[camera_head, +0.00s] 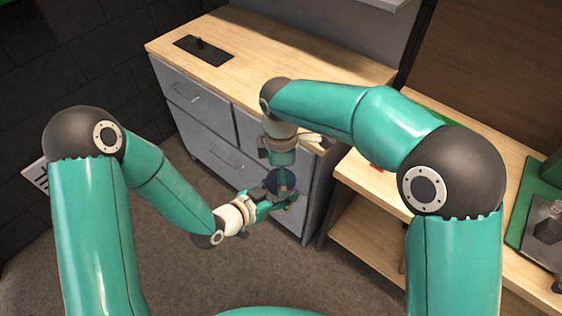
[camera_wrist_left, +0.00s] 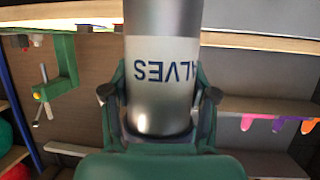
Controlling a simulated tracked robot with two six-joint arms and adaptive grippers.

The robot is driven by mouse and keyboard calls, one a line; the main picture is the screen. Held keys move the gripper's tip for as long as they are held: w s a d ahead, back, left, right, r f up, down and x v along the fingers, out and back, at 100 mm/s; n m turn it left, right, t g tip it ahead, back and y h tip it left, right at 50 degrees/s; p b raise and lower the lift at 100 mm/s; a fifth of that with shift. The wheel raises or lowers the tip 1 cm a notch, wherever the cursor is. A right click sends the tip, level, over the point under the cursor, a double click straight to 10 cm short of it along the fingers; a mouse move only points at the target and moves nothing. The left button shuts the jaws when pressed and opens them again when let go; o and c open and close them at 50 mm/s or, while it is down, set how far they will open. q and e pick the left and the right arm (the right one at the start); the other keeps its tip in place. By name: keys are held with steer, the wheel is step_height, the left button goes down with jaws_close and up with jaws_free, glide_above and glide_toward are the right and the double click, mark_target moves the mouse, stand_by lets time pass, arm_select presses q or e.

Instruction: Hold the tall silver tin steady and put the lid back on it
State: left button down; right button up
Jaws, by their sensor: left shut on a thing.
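The tall silver tin (camera_wrist_left: 163,45) fills the middle of the left wrist view, with a pale label reading "VALVES" upside down. My left gripper (camera_wrist_left: 159,95) is shut on it, one green finger at each side. The tin's far end runs out of that view at the top. In the head view my left gripper (camera_head: 277,202) is in front of the grey cabinet, and the tin is mostly hidden. My right gripper (camera_head: 284,182) points down directly above it. A dark blue round thing (camera_head: 271,181), perhaps the lid, shows at its fingers; whether they grip it is unclear.
A grey drawer cabinet (camera_head: 213,127) with a wooden top stands close behind the grippers. A wooden workbench (camera_head: 345,183) with a lower shelf is to the right. A black plate (camera_head: 204,50) lies on the cabinet top. The floor at the lower middle is clear.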

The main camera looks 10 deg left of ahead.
steer(key=shift+f, duration=0.8)
steer(key=shift+c, duration=0.4)
steer(key=c, duration=1.1)
steer(key=m, duration=0.6)
steer(key=shift+m, duration=0.4)
steer(key=shift+c, duration=0.3)
steer(key=m, duration=0.5)
steer(key=o, duration=1.3)
steer(key=shift+a, duration=0.1)
step_height(320, 180, up, 12)
steer(key=shift+w+f, duration=0.1)
